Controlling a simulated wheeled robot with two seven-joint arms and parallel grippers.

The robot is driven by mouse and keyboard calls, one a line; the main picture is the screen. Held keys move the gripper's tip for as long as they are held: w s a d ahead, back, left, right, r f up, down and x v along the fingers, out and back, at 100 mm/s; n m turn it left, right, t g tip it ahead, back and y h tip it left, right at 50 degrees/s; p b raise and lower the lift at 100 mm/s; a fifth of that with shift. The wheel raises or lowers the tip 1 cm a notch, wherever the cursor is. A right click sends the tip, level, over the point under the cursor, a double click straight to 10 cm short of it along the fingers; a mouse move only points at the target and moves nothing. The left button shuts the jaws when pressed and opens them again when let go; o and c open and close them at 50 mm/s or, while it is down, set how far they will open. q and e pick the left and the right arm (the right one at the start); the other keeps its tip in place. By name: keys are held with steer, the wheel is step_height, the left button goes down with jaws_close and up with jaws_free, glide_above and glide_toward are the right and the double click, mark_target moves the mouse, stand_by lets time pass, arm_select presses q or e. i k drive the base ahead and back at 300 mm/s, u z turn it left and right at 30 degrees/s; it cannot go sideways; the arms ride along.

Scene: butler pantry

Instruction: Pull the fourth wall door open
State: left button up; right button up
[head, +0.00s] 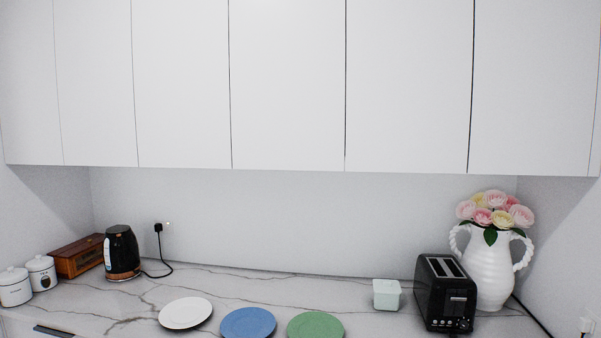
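A row of flat white wall doors runs across the top of the head view, all shut, with thin dark seams between them and no visible handles. Counted from the left edge of the view, the fourth wall door (287,85) is near the middle, flush with its neighbours. The door to its left (181,85) and the door to its right (408,85) are also shut. The tops of the doors are cut off by the frame. Neither of my grippers is in view.
Below is a marble counter (330,283) with a black kettle (121,252), a white plate (186,312), a blue plate (248,323), a green plate (316,326), a mint box (386,294), a black toaster (446,292) and a flower vase (490,265). The space before the doors looks clear.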

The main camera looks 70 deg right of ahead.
mark_target(287, 65)
steer(key=k, duration=0.2)
steer(key=z, duration=1.1)
